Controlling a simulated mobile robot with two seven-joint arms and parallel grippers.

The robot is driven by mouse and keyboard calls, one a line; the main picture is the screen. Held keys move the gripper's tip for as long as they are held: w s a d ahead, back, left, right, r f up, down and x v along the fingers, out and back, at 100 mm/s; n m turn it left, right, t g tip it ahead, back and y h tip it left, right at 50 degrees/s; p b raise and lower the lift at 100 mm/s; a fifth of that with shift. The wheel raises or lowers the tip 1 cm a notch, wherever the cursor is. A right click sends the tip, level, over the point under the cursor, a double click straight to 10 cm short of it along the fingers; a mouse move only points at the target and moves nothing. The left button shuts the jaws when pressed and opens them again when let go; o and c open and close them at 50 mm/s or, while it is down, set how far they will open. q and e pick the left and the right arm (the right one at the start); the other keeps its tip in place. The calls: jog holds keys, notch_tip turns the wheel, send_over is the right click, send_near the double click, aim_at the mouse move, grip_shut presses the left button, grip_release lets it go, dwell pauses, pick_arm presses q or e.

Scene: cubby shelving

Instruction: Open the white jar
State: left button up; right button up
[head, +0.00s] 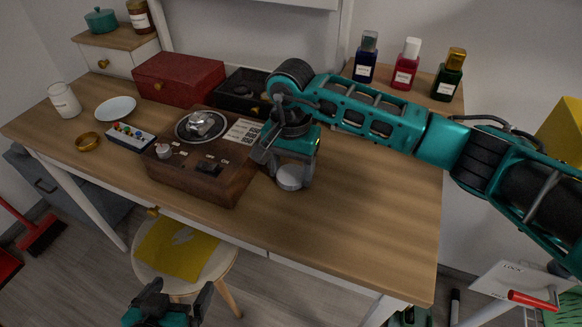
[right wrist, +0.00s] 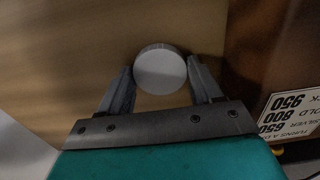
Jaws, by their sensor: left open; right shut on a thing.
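A white jar (head: 66,103) with a small label stands upright at the far left of the desk. It is too small in view to tell its top clearly. My right gripper (head: 287,165) is far to the right of it, pointing down beside the wooden console, and is shut on a round, pale grey-white lid-like piece (head: 290,178). The right wrist view shows this piece (right wrist: 160,70) between the two fingers. I cannot tell whether it touches the desk. My left gripper (head: 172,296) is open and empty, low at the bottom, in front of the desk.
The wooden console (head: 203,165) stands beside my right gripper. A white plate (head: 116,108), a gold ring (head: 88,141), a small button box (head: 131,136) and a red box (head: 178,79) lie near the jar. The desk's right part (head: 370,215) is clear. A stool (head: 216,265) stands in front.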

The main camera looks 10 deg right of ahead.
aim_at(291, 175)
jog(key=o, duration=1.2)
pick_arm(q)
jog(key=shift+f, duration=0.1)
pick_arm(e)
jog(key=shift+r, duration=0.1)
jog(key=shift+r+p, duration=0.3)
jog(key=shift+r, duration=0.1)
pick_arm(q)
jog(key=shift+s+a+r+p, duration=0.15)
jog(key=shift+r+p, duration=0.15)
jog(key=shift+p, duration=0.15)
pick_arm(e)
notch_tip(291, 175, up, 11)
jog(key=shift+r, duration=0.1)
